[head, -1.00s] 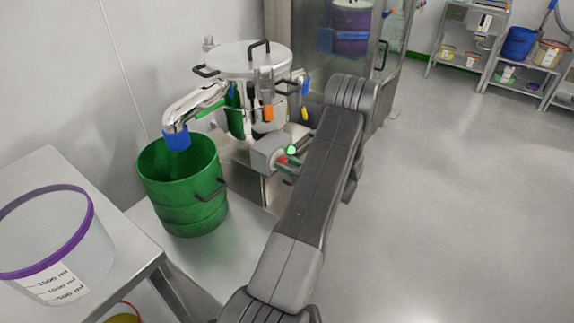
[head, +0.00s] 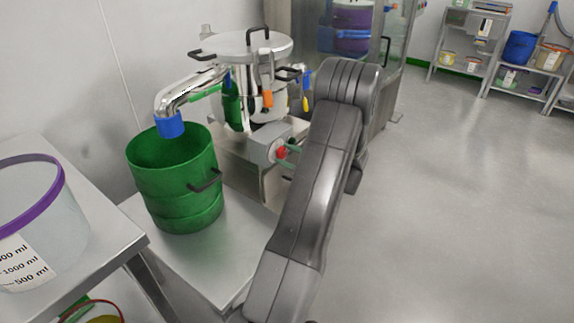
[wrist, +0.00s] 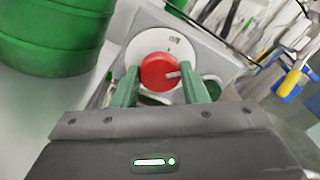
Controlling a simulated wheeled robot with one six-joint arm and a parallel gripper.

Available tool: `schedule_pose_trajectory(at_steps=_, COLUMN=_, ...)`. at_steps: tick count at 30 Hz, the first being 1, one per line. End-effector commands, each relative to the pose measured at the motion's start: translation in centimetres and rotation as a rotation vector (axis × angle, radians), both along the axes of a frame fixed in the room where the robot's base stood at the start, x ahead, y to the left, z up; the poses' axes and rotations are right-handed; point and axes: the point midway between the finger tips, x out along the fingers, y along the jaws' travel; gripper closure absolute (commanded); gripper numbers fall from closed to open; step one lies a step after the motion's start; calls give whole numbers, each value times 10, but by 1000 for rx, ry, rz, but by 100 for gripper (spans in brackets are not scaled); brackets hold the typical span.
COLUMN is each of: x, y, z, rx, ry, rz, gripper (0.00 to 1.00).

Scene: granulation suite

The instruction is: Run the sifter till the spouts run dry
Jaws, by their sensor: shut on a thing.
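The steel sifter (head: 240,47) has a lidded round body with black handles, orange and blue clamps. Its steel spout (head: 185,90) ends in a blue sleeve (head: 170,125) over the open green drum (head: 170,205). No falling powder can be made out at the sleeve. The sifter's grey control box (head: 263,144) carries a red knob (head: 281,152). In the wrist view the red knob (wrist: 160,72) sits on a white dial, its pale pointer mark toward the right. My gripper (wrist: 162,80) has its green fingers closed on both sides of the knob. My arm partly hides the box in the head view.
A purple-rimmed graduated bucket (head: 45,225) stands on a steel table (head: 100,225) at the left. A glass-fronted cabinet (head: 345,35) stands behind the sifter. Shelves with tubs (head: 475,45) are at the far right. The floor (head: 450,200) at the right is clear.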

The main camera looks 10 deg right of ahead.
Motion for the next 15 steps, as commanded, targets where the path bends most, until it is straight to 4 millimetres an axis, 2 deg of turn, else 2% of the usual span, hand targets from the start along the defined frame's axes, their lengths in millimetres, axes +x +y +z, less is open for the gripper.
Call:
schedule_pose_trajectory(at_steps=1, x=0, y=0, z=-7, rx=-32, ry=-32, rz=0, gripper=83)
schedule_pose_trajectory(at_steps=15, x=0, y=0, z=-7, rx=-344, ry=-342, rz=1, gripper=83)
